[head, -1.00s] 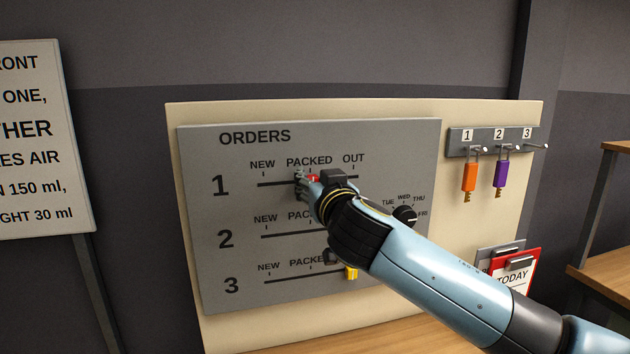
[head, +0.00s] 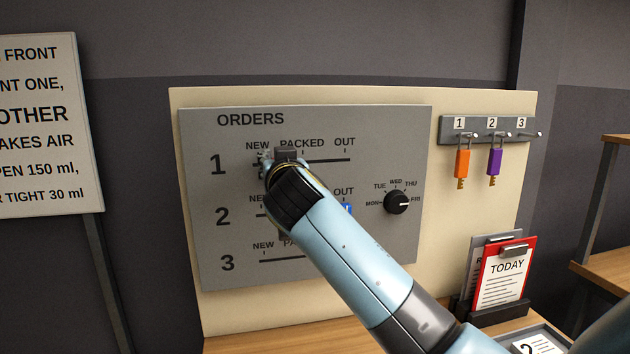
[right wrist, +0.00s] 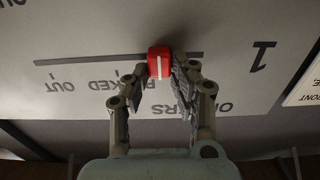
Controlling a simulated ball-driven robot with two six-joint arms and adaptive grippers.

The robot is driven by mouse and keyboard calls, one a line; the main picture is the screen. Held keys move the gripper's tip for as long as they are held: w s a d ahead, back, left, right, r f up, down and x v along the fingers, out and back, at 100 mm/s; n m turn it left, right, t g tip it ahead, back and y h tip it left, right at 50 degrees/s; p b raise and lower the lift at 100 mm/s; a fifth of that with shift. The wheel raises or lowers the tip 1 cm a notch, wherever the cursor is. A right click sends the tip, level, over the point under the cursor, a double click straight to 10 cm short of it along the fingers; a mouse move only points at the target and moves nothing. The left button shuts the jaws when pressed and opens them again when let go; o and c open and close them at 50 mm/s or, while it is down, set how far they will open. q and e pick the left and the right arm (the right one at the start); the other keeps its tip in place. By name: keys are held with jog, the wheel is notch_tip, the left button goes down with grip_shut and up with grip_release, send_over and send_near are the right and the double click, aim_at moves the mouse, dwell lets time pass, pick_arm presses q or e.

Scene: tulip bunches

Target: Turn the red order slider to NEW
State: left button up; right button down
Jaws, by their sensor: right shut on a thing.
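The red order slider (right wrist: 159,62) is on the row 1 track (right wrist: 85,59) of the orders panel (head: 400,130). In the right wrist view, which shows the panel upside down, it sits between PACKED and the track's NEW end. My right gripper (head: 266,162) reaches to row 1 just below the NEW label (head: 257,145). In the wrist view my right gripper (right wrist: 160,76) is shut on the slider, one finger on each side. The gripper hides the slider in the head view, and a finger covers the NEW label in the wrist view. My left gripper is not in view.
A blue slider (head: 347,208) shows on row 2 beside my arm, near OUT. A day dial (head: 396,202) is right of it. Orange (head: 462,163) and purple (head: 494,161) key tags hang on hooks. A red TODAY clipboard (head: 503,274) stands at lower right.

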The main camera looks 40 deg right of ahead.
aim_at(259, 164)
jog(key=a, duration=0.1)
jog(key=w+a, duration=0.1)
jog(key=a, duration=0.1)
jog(key=shift+w+a+b, duration=0.1)
jog(key=shift+w+b, duration=0.25)
jog(key=shift+b, duration=0.05)
jog(key=c, duration=1.5)
grip_release()
jog(key=o, duration=0.4)
jog(key=shift+s+a, duration=0.3)
jog(key=shift+s, duration=0.1)
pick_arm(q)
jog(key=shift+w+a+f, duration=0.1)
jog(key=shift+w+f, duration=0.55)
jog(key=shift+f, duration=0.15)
pick_arm(e)
jog(key=v, duration=0.6)
jog(key=shift+s+a, duration=0.1)
jog(key=shift+s, duration=0.2)
jog(key=shift+f, duration=0.1)
